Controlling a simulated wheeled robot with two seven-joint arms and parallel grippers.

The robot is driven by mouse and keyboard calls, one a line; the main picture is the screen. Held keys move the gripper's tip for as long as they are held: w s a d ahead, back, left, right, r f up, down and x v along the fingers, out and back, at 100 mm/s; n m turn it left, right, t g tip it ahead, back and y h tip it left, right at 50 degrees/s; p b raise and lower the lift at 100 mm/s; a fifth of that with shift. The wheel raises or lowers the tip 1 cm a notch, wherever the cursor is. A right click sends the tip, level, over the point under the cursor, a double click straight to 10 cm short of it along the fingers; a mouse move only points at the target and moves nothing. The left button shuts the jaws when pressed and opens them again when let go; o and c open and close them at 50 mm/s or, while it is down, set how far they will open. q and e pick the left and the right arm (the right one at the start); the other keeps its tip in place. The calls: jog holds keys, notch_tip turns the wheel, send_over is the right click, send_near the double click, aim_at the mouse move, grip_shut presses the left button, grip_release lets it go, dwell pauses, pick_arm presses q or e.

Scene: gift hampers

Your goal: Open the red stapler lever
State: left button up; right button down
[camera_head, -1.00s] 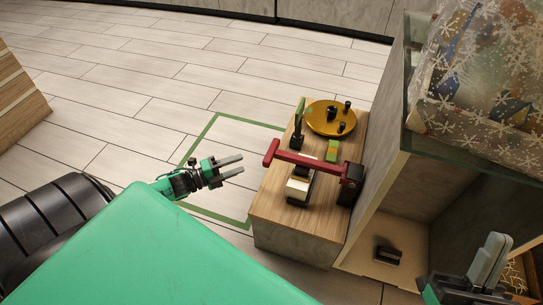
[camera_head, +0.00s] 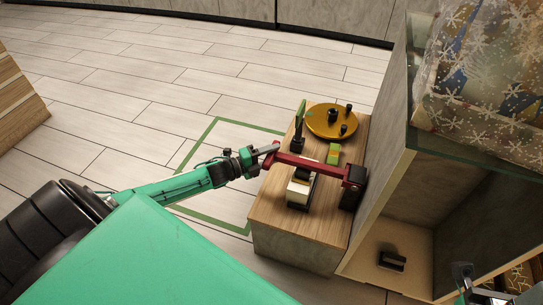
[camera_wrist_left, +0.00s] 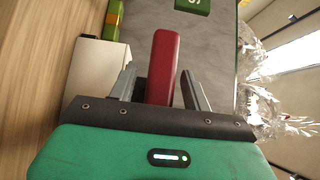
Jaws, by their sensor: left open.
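The red stapler lever (camera_head: 312,165) is a long bar reaching left from a black block (camera_head: 351,194) at the right edge of the wooden-topped counter (camera_head: 275,205). Its free end has a short crosspiece. My left gripper (camera_head: 271,151) is at that free end with its jaws open. In the left wrist view, the red bar (camera_wrist_left: 163,60) lies between the two grey fingers (camera_wrist_left: 158,72), with gaps showing near the fingertips. Contact cannot be told. My right gripper (camera_head: 486,288) is partly cut off at the lower right, its fingers unclear.
A yellow round tray (camera_head: 325,126) with small black items and a green-yellow block (camera_head: 333,153) sit behind. A grey-walled shelf (camera_head: 378,190) stands close on the right. Floor left of the counter is open.

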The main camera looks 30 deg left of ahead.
pick_arm(q)
grip_shut()
jog(key=shift+r+p, duration=0.2)
jog(key=shift+p, duration=0.1)
